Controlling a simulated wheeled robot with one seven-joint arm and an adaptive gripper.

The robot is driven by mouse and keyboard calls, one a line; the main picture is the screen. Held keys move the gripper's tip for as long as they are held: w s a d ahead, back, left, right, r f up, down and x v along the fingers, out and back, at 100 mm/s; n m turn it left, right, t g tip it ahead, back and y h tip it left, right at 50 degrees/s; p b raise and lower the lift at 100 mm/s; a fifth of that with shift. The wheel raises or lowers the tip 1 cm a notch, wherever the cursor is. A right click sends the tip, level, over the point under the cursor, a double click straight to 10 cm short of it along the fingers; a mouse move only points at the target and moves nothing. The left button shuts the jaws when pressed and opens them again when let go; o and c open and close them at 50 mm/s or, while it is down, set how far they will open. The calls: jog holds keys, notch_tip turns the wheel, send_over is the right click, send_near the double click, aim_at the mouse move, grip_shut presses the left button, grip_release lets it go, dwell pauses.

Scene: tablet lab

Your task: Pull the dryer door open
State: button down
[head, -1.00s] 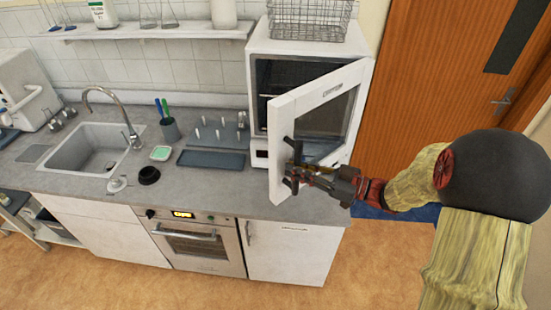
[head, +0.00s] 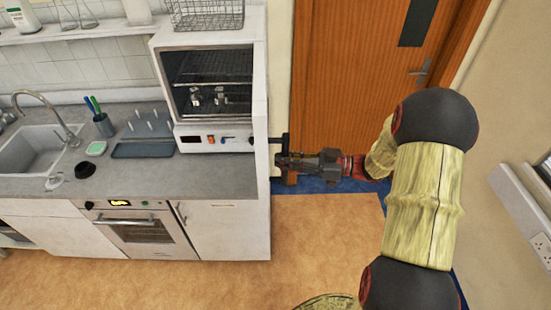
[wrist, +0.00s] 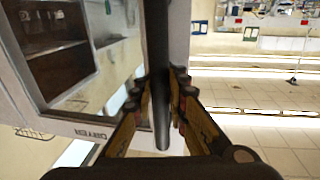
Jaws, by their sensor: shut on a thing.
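The white dryer (head: 185,138) stands on the right end of the counter, with its wire shelf and some small items inside in plain sight. Its door (head: 260,105) stands wide open, nearly edge-on in the head view, at the dryer's right side. My gripper (head: 282,162) is to the right of the door, shut on its dark handle (head: 284,139). In the wrist view the handle (wrist: 158,60) runs between my two fingers (wrist: 160,105), and the door (wrist: 60,125) with its DRYER label and window fills the left.
A wire basket (head: 205,14) sits on top of the dryer. A grey peg rack and tray (head: 145,147), a pen cup (head: 103,124) and a sink (head: 35,150) are to the left. A wooden room door (head: 345,90) is behind my gripper. The floor (head: 310,235) in front is clear.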

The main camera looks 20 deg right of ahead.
jog(key=shift+s+d, duration=0.25)
jog(key=shift+d, duration=0.8)
jog(key=shift+f, duration=0.1)
jog(key=c, duration=2.1)
grip_release()
jog(key=shift+s, duration=0.1)
jog(key=o, duration=0.3)
jog(key=shift+o, duration=0.2)
jog(key=v, duration=1.2)
